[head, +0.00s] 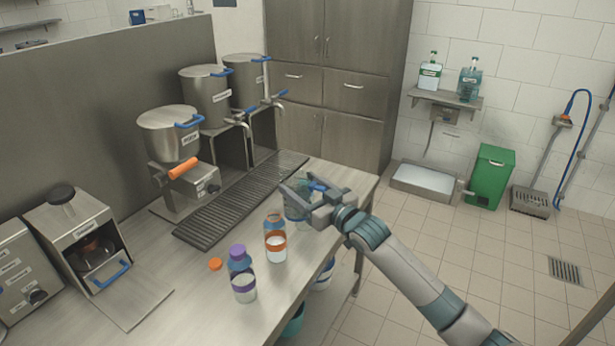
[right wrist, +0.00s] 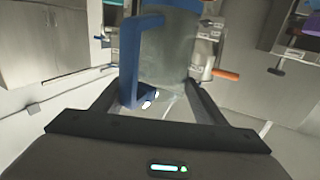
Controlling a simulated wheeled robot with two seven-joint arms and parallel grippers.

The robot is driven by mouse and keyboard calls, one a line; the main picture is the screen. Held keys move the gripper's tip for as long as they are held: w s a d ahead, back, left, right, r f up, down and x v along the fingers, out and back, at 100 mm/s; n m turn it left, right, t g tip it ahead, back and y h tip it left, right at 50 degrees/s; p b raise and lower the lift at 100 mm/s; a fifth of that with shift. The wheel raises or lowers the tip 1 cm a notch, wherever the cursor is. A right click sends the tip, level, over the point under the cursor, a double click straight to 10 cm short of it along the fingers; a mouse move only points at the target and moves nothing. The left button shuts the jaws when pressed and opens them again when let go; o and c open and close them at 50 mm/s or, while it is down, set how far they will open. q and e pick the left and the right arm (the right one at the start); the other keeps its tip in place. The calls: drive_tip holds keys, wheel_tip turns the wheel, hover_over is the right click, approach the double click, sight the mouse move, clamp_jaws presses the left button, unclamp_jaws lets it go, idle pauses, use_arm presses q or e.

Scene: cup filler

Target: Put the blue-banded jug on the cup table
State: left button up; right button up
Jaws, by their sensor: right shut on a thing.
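A clear jug (head: 297,210) with a blue handle (right wrist: 132,60) is in the grasp of my right gripper (head: 291,199), near the right edge of the steel counter (head: 200,285). In the right wrist view the jug (right wrist: 175,55) stands between the two fingers, its blue handle near the left finger. The gripper hides much of the jug in the head view. Which surface is the cup table is not clear. My left gripper is out of view.
An orange-banded bottle (head: 275,238) and a purple-capped bottle (head: 241,275) stand left of the gripper. An orange cap (head: 215,264) lies beside them. A dark drip grate (head: 235,205) runs before steel urns (head: 205,95). Open tiled floor (head: 440,260) lies right of the counter.

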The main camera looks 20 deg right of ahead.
drive_tip(key=s+a+f+b, duration=0.2)
drive_tip(key=s+a+f, duration=0.3)
drive_tip(key=s, duration=0.2)
drive_tip(key=s+a+f+b, duration=0.3)
drive_tip(key=s+a+f, duration=0.15)
drive_tip(key=s, duration=0.35)
use_arm(q)
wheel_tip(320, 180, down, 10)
drive_tip(key=b, duration=0.4)
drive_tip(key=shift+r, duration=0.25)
use_arm(e)
drive_tip(key=s+d+f+m+h, duration=0.2)
drive_tip(key=s+h, duration=0.3)
drive_tip(key=s, duration=1)
drive_tip(key=shift+s+d+f+m+t, duration=0.2)
drive_tip(key=shift+f+m+t, duration=0.2)
drive_tip(key=shift+f+m, duration=0.25)
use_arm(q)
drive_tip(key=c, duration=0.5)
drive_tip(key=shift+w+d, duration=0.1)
use_arm(e)
drive_tip(key=shift+w+r, duration=0.1)
